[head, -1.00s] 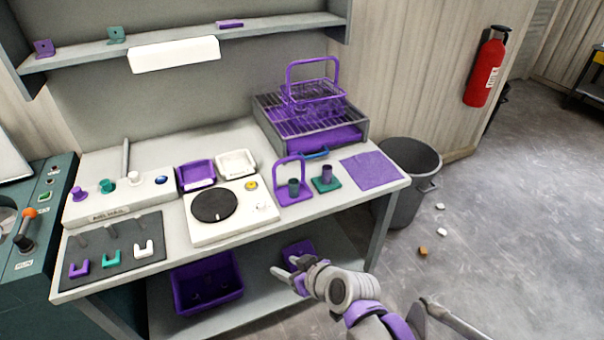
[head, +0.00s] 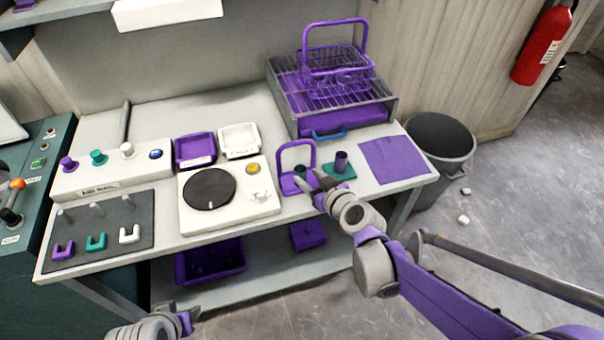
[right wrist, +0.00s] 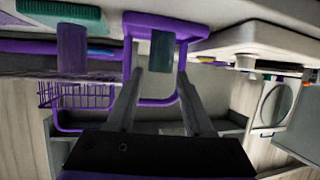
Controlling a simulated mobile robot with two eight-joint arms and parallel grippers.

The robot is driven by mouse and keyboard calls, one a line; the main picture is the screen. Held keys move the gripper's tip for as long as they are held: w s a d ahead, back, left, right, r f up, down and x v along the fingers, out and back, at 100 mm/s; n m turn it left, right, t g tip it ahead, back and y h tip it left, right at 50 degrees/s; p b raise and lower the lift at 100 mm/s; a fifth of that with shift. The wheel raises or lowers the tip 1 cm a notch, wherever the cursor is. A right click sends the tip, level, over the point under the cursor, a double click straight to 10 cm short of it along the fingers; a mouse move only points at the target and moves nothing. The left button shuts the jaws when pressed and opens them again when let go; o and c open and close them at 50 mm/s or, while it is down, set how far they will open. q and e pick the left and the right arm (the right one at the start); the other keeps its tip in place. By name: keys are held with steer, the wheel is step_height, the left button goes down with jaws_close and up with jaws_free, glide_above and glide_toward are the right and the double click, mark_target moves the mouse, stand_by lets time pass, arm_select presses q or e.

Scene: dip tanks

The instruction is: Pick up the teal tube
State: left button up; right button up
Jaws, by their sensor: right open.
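The teal tube (head: 300,172) stands upright on a purple base with a purple arched handle (head: 297,145), near the bench's front edge. In the right wrist view, which looks upside down, the teal tube (right wrist: 163,50) appears between the lines of my two fingers, just beyond their tips. My right gripper (head: 311,183) is open and empty, in front of the tube, and it hides part of the purple base. Its spread fingers also show in the right wrist view (right wrist: 160,75). My left gripper (head: 187,320) is only partly visible at the lower left.
A purple tube (head: 341,161) on a teal base (head: 338,172) stands close to the right of the teal tube. A purple mat (head: 393,160) lies further right. A white device with a black disc (head: 212,188) is to the left. A wire rack (head: 335,95) stands behind.

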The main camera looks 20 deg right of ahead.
mark_target(298, 169)
steer(key=x, duration=0.8)
steer(key=shift+a+f+b, duration=0.1)
steer(key=shift+f+b, duration=0.05)
steer(key=shift+b, duration=0.15)
jaws_close()
